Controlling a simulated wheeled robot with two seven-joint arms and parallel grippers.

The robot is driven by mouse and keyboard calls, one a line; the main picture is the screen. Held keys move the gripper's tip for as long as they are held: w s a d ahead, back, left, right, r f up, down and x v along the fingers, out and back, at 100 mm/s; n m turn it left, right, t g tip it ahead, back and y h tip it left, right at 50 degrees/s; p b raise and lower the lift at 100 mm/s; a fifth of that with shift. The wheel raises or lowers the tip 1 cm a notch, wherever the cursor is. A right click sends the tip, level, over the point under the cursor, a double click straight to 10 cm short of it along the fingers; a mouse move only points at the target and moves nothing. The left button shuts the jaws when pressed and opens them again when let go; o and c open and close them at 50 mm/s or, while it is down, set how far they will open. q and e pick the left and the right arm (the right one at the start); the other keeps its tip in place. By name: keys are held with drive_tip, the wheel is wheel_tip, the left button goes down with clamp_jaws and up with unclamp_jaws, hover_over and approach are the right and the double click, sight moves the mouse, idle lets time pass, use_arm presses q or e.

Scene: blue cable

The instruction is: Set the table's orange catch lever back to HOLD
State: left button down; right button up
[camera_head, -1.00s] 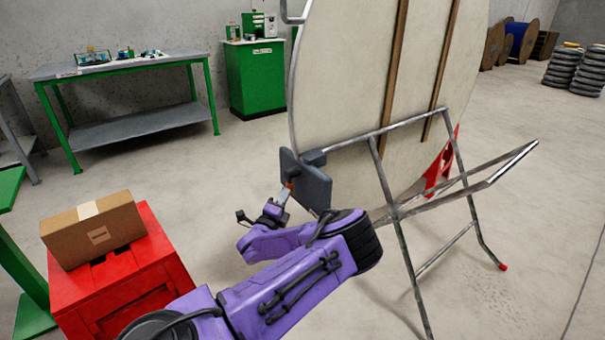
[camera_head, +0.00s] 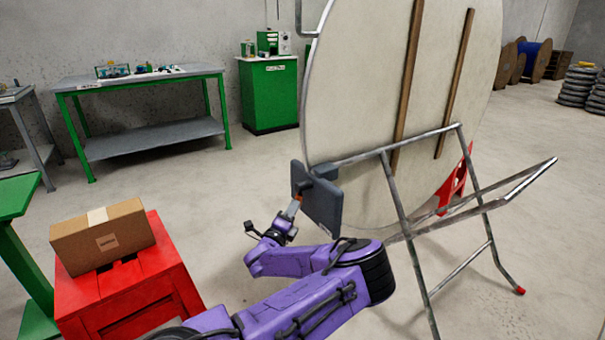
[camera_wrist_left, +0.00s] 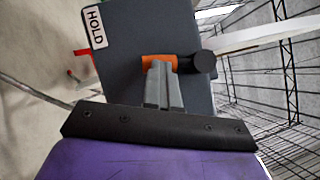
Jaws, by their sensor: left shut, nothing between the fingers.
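The orange catch lever (camera_wrist_left: 160,63) sits on a dark grey plate (camera_wrist_left: 125,30) that carries a white HOLD label (camera_wrist_left: 96,27) at its upper left in the left wrist view. A dark round knob or pivot (camera_wrist_left: 203,64) is at the lever's right end. My left gripper (camera_wrist_left: 162,75) is shut and empty, its fingertips at the orange lever, seemingly against it. In the head view the gripper (camera_head: 294,208) is at the left edge of the dark grey plate (camera_head: 322,205), on the folding table's frame. The lever is mostly hidden there. My right gripper does not show.
The round tabletop (camera_head: 360,90) stands tipped up on its metal legs (camera_head: 405,235). A red crate (camera_head: 130,290) with a cardboard box (camera_head: 102,236) stands at the left. A workbench (camera_head: 140,85) and green cabinet (camera_head: 268,95) are behind. Open floor lies between.

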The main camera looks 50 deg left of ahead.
use_arm(q)
drive_tip(key=shift+w+f+m+t+h+b, duration=0.3)
drive_tip(key=shift+w+m+t+b, duration=0.25)
drive_tip(key=shift+m+b, duration=0.3)
drive_tip(key=shift+a+r+b, duration=0.15)
drive_tip(key=shift+a+b, duration=0.3)
drive_tip(key=shift+b, duration=0.15)
idle(0.5)
idle(0.4)
drive_tip(key=w+d+p+v, duration=0.1)
drive_tip(key=v, duration=1.2)
drive_tip(key=shift+d+f, duration=0.3)
drive_tip(key=shift+d, duration=0.1)
drive_tip(key=shift+s, duration=0.1)
